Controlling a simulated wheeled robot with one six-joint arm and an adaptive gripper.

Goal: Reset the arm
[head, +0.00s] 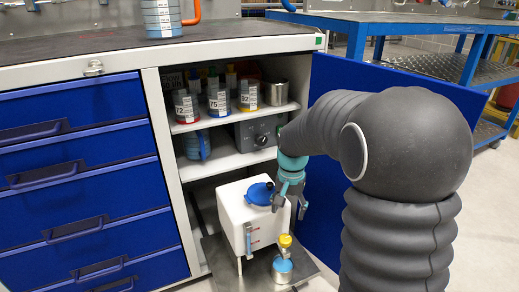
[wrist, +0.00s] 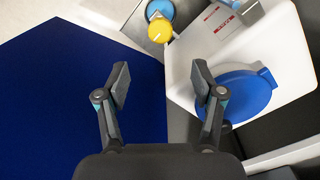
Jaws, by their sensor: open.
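My gripper (head: 291,191) hangs at the end of my dark grey arm, in front of the open cabinet and beside the white tank in the head view. In the wrist view my gripper (wrist: 160,88) has its two fingers spread apart, with nothing between them. The white tank (head: 236,217) has a blue lid (head: 260,193); the lid also shows in the wrist view (wrist: 245,97), behind and right of the right finger. A small blue and grey bottle with a yellow cap (head: 285,241) stands in front of the tank. The cap also shows in the wrist view (wrist: 159,31).
The cabinet's blue door (head: 400,85) stands open close behind my arm. Shelves hold several labelled bottles (head: 217,100), a metal cup (head: 274,92) and a grey box with a knob (head: 258,133). Blue drawers (head: 80,150) are shut at left. A grey tray (head: 218,262) lies under the tank.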

